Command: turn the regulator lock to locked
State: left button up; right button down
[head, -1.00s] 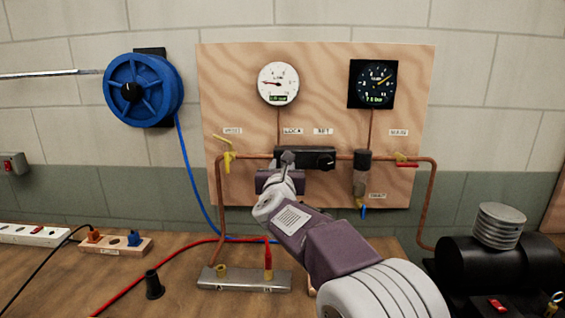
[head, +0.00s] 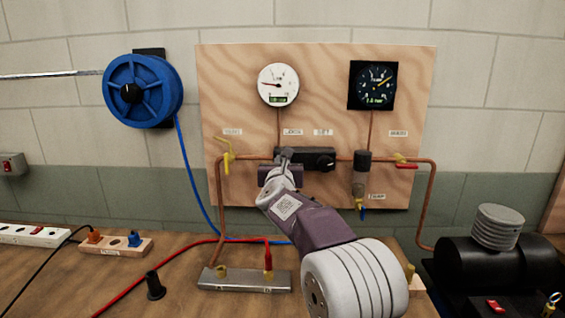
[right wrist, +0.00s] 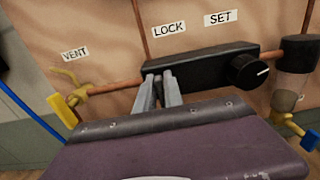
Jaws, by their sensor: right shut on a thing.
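The regulator is a black block (head: 322,153) on the copper pipe of the plywood panel, with a round black SET knob (head: 327,164) at its right end. It also shows in the right wrist view (right wrist: 205,68), with the knob (right wrist: 249,71) to the right. The lock sits under the LOCK label (right wrist: 169,28); my fingers hide it, so its position cannot be read. My right gripper (head: 286,155) is at the block's left part, its two fingers (right wrist: 163,84) close together and shut on the lock. My left gripper is not in view.
A yellow vent valve (head: 228,156) is left of the regulator and a red-handled valve (head: 404,160) right. A white gauge (head: 278,85) and a dark gauge (head: 373,85) hang above. A metal manifold (head: 245,280) and a black compressor (head: 495,265) stand on the bench.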

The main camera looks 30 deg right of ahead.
jog(key=shift+n, duration=0.3)
jog(key=shift+w+a+f+n+p, duration=0.1)
jog(key=shift+a+f+n+p, duration=0.25)
jog(key=shift+n, duration=2.5)
jog(key=shift+w+f+n+p, duration=0.15)
jog(key=shift+n+p, duration=0.35)
jog(key=shift+n, duration=2.3)
jog(key=shift+w+a+f+n+p, duration=0.1)
jog(key=shift+a+f+n+p, duration=0.25)
jog(key=shift+n, duration=2.5)
jog(key=shift+d+n, duration=0.15)
jog(key=shift+n, duration=0.15)
jog(key=c, duration=1.5)
grip_release()
jog(key=shift+r, duration=0.15)
jog(key=v, duration=0.9)
jog(key=shift+b, duration=0.4)
